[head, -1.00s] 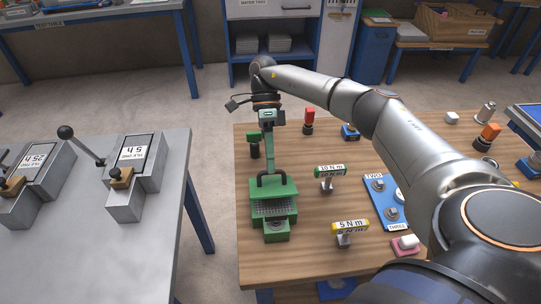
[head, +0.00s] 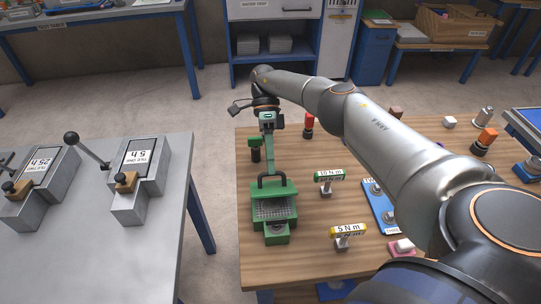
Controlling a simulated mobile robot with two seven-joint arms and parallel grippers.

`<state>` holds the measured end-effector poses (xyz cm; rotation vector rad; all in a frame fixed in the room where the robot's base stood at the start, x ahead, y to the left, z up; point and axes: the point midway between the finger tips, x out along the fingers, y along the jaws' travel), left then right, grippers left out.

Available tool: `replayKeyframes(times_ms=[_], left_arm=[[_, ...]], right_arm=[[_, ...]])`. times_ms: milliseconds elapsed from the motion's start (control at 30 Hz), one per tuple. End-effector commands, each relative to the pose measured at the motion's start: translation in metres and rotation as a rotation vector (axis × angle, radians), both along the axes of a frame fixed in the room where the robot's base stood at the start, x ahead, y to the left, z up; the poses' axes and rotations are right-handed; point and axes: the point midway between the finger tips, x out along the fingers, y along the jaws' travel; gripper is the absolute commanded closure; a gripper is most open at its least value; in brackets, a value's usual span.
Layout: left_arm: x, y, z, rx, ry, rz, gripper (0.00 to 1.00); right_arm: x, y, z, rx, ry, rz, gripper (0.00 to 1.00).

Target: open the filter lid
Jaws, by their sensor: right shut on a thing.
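A green filter unit (head: 276,233) stands at the left side of the wooden table, with a wire mesh (head: 274,211) in its top. Behind the mesh is its green lid (head: 290,188) with a black arched handle (head: 261,181). My right gripper (head: 270,173) reaches down to this handle from behind, and its narrow fingers are shut at the handle's top. The exact contact is too small to see. The mesh is uncovered in front and the lid part sits at the back, but its tilt is hard to tell. My left gripper is out of view.
Green (head: 325,182) and yellow (head: 344,231) labelled T-handle tools stand just right of the filter unit. My right arm spans the table's right half. A grey bench (head: 100,230) with lever devices lies left, across a floor gap.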

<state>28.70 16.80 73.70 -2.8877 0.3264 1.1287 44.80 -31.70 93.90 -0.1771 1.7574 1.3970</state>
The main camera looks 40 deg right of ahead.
Motion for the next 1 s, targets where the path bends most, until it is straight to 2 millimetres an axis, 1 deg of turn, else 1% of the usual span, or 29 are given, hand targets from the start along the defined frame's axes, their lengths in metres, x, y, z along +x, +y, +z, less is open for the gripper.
replayKeyframes(times_ms=[367, 400, 633, 667, 900, 1000], left_arm=[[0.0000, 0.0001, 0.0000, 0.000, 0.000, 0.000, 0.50], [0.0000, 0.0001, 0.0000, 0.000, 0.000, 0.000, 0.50], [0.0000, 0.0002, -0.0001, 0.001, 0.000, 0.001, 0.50], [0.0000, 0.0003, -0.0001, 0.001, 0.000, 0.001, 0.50], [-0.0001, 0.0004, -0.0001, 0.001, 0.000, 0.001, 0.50], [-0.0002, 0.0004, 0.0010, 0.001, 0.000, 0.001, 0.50]], right_arm=[[-0.0002, 0.0000, -0.0001, 0.000, 0.002, 0.001, 1.00], [-0.0002, 0.0000, -0.0001, 0.000, 0.002, 0.001, 0.83], [-0.0002, 0.0000, -0.0001, 0.000, 0.001, 0.001, 0.57], [-0.0002, 0.0000, -0.0001, 0.000, 0.001, 0.001, 0.55], [0.0000, -0.0001, 0.0003, 0.000, 0.001, 0.001, 0.55], [0.0001, -0.0004, 0.0047, -0.001, 0.000, 0.001, 0.55]])
